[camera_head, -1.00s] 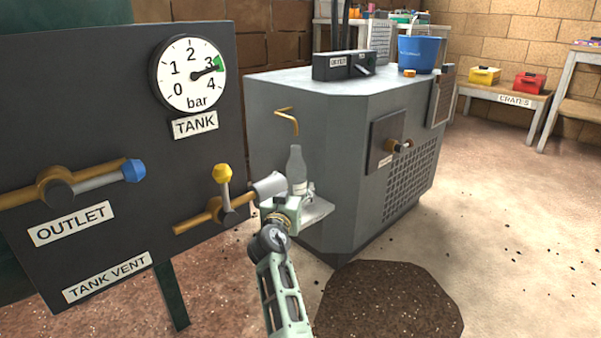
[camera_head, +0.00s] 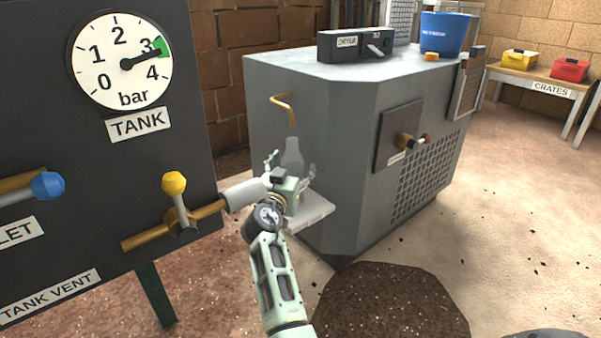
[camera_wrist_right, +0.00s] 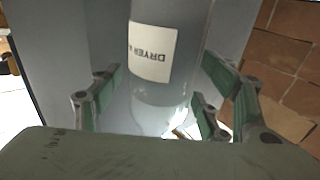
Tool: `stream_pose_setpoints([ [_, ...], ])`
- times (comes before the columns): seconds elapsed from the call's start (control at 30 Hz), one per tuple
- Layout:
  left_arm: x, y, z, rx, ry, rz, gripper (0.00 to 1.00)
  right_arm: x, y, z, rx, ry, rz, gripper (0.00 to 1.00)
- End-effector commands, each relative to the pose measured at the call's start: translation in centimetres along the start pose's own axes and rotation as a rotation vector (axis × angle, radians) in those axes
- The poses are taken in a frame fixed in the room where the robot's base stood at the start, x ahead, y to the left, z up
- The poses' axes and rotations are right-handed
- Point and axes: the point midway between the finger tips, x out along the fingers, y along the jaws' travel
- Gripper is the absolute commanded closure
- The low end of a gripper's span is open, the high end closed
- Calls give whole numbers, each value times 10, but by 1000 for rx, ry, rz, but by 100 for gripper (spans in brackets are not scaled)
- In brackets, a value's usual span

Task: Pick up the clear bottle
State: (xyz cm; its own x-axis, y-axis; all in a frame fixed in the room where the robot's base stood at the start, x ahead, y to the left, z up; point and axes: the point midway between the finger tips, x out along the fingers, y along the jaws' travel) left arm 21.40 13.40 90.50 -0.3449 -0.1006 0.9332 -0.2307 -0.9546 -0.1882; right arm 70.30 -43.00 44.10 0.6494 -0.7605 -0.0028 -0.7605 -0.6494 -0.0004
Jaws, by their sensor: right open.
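The clear bottle (camera_head: 292,151) stands on a small pale shelf (camera_head: 308,216) on the side of the grey cabinet, below a bent brass pipe (camera_head: 284,104). My right gripper (camera_head: 288,172) is in front of the bottle and hides its lower part in the head view. In the right wrist view the bottle (camera_wrist_right: 160,92) is between the green-padded fingers of the open gripper (camera_wrist_right: 155,100). Its white label shows upside down and reads "DRYER", with the rest cut off. Gaps show on both sides, though contact is hard to judge. My left gripper is not in view.
A dark panel with a gauge (camera_head: 119,60) and a yellow-knobbed valve (camera_head: 174,184) stands close left of my right arm. The grey cabinet (camera_head: 330,165) is just behind the bottle. A dark floor patch (camera_head: 390,305) lies in front. Open floor is at right.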

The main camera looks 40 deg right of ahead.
Motion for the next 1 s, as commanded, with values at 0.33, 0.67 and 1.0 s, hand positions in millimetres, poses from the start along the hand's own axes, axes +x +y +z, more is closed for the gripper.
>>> stream_pose_setpoints([
  [0.33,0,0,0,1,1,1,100,0,0,0,0,1,0,39],
  [0.67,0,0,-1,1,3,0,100,0,0,0,0,1,0,68],
  [1.0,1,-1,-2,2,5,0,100,0,0,-2,0,2,0,75],
])
